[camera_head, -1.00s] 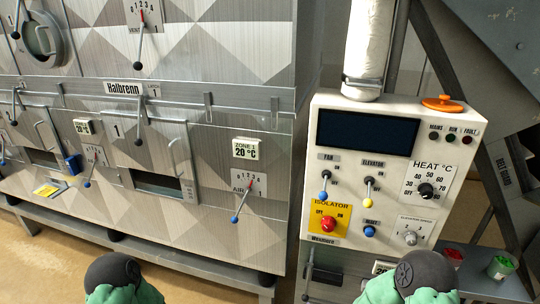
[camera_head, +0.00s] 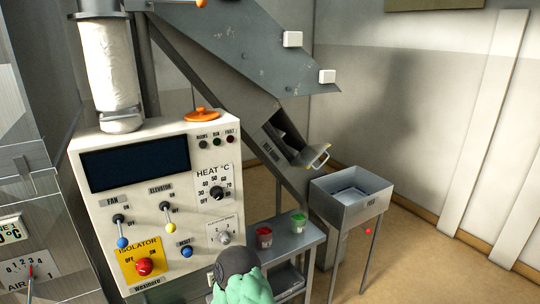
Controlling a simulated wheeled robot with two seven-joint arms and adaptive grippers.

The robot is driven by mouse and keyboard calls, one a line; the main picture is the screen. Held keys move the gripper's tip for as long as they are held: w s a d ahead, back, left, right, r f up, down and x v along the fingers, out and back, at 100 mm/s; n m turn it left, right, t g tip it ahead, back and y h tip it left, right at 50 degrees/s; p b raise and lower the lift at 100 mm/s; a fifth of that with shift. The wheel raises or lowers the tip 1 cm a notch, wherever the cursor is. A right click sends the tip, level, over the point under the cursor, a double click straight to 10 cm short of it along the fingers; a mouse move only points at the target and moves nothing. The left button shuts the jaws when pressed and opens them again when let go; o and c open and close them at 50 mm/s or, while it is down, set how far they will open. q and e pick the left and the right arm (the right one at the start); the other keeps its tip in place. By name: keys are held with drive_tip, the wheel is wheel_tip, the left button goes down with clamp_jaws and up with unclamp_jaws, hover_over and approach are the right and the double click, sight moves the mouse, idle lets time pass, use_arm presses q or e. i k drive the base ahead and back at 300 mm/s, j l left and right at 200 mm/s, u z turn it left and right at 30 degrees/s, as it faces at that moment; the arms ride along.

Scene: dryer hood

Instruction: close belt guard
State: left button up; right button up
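The belt guard (camera_head: 314,156) is a small metal flap with a pale handle on the sloping grey elevator chute, in the head view right of centre. It stands open, swung out to the right of a dark opening (camera_head: 286,134). The chute beside the opening carries the label "BELT GUARD" (camera_head: 269,151). Neither of my grippers shows. Only a green and black part of my own arm is at the bottom, well below and left of the guard.
A control panel (camera_head: 150,205) with knobs and switches stands at left. A low bench (camera_head: 290,243) holds a red tub (camera_head: 264,238) and a green tub (camera_head: 299,223). A grey feed bin (camera_head: 350,198) on legs stands right of the chute. The floor at right is clear.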

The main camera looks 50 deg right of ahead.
sight(308, 154)
drive_tip(key=k+l, duration=0.1)
drive_tip(key=l, duration=0.35)
drive_tip(key=k+l+z, duration=0.15)
drive_tip(key=l, duration=0.8)
drive_tip(key=k+l+z, duration=0.1)
drive_tip(key=l, duration=0.4)
drive_tip(key=k, duration=0.05)
